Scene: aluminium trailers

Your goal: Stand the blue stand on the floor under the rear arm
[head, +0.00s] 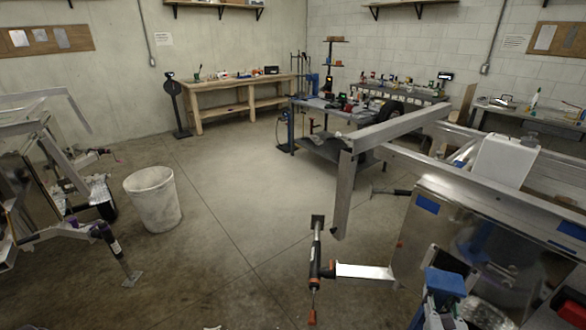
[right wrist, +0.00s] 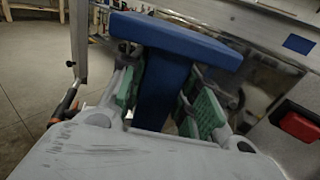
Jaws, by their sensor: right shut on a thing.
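The blue stand (head: 445,282) is at the bottom right of the head view, close in front of the trailer's metal side. In the right wrist view it is a flat blue plate on a blue post (right wrist: 165,85). My right gripper (head: 437,306) is shut on the post; its green pads (right wrist: 205,112) sit on both sides. The stand's lower end is hidden. A short silver arm (head: 365,271) sticks out left from the trailer (head: 450,225), with a black and orange jack (head: 316,262) at its end. I cannot tell whether this is the rear arm. My left gripper is out of view.
A white bin (head: 153,198) stands on the floor at left, beside another trailer frame (head: 60,160). A tall aluminium post (head: 344,190) hangs from the right trailer's frame. The middle floor (head: 230,200) is clear. Workbenches (head: 235,88) line the back wall.

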